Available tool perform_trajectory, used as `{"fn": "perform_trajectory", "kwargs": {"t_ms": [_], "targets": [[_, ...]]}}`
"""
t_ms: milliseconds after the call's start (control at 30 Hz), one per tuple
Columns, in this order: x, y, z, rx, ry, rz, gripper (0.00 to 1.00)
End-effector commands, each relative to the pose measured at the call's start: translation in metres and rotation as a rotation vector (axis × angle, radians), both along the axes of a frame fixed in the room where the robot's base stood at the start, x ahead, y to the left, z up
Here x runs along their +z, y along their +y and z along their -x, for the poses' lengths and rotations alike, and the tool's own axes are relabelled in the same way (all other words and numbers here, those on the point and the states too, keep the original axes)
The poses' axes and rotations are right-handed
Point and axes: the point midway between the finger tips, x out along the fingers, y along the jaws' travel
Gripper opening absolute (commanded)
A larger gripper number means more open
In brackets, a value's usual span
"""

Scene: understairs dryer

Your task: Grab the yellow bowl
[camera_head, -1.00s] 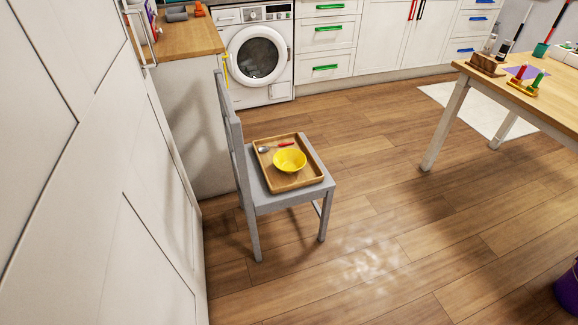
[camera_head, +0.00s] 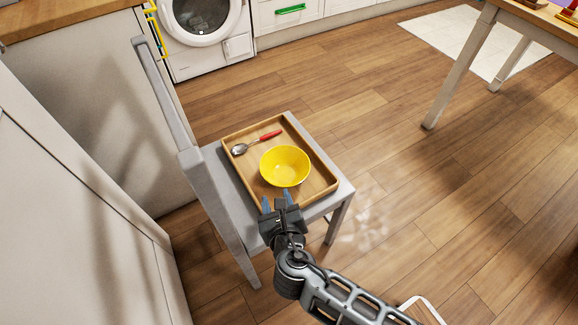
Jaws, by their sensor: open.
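The yellow bowl (camera_head: 285,165) sits upright on a wooden tray (camera_head: 236,137). The tray lies on the seat of a grey chair (camera_head: 226,205). My gripper (camera_head: 276,200), with blue fingertips, is open and empty. In the picture it is just below the bowl, at the tray's near edge. A small gap shows between the fingertips and the bowl. I cannot tell how high the fingertips are above the tray.
A spoon with a red handle (camera_head: 256,142) lies on the tray behind the bowl. The chair's backrest (camera_head: 165,92) rises on the left, near a white cabinet (camera_head: 75,190). A wooden table (camera_head: 535,18) stands at the upper right. The floor (camera_head: 420,190) right of the chair is clear.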

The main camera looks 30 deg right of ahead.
Motion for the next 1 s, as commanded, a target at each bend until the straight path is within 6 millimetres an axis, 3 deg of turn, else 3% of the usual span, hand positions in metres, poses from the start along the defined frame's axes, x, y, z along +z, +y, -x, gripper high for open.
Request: {"fn": "perform_trajectory", "kwargs": {"t_ms": [100,233,1000], "targets": [[0.0,0.009,-0.02,0.027,0.01,0.133,0.46],[0.002,0.011,-0.03,0.037,0.016,0.196,0.46],[-0.021,-0.014,-0.098,0.038,0.018,0.203,0.46]]}}
